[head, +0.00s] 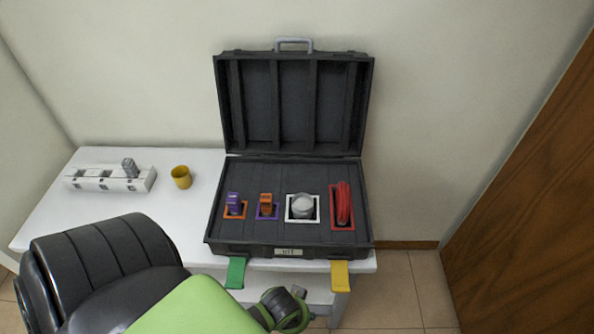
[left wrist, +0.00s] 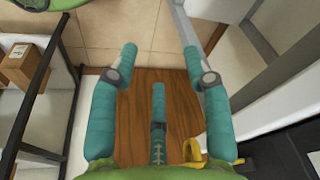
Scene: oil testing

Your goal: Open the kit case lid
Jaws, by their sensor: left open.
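The black kit case (head: 222,235) stands on the white table with its lid (head: 295,100) raised upright against the wall. A grey handle (head: 294,42) tops the lid. A green latch (head: 236,272) and a yellow latch (head: 340,274) hang at the front edge. My left gripper (left wrist: 159,62) shows teal fingers spread apart, with nothing between them. In the head view my left arm fills the lower left and its fingers are not clear. A yellow part (left wrist: 192,150), perhaps the latch, and a dark edge (left wrist: 285,152), perhaps the case, show beside the fingers.
The case holds a purple item (head: 233,203), an orange item (head: 266,204), a round grey container (head: 303,206) and a red coil (head: 343,204). A yellow cup (head: 181,177) and a white rack (head: 105,179) stand left. A wooden door (head: 535,210) is at right.

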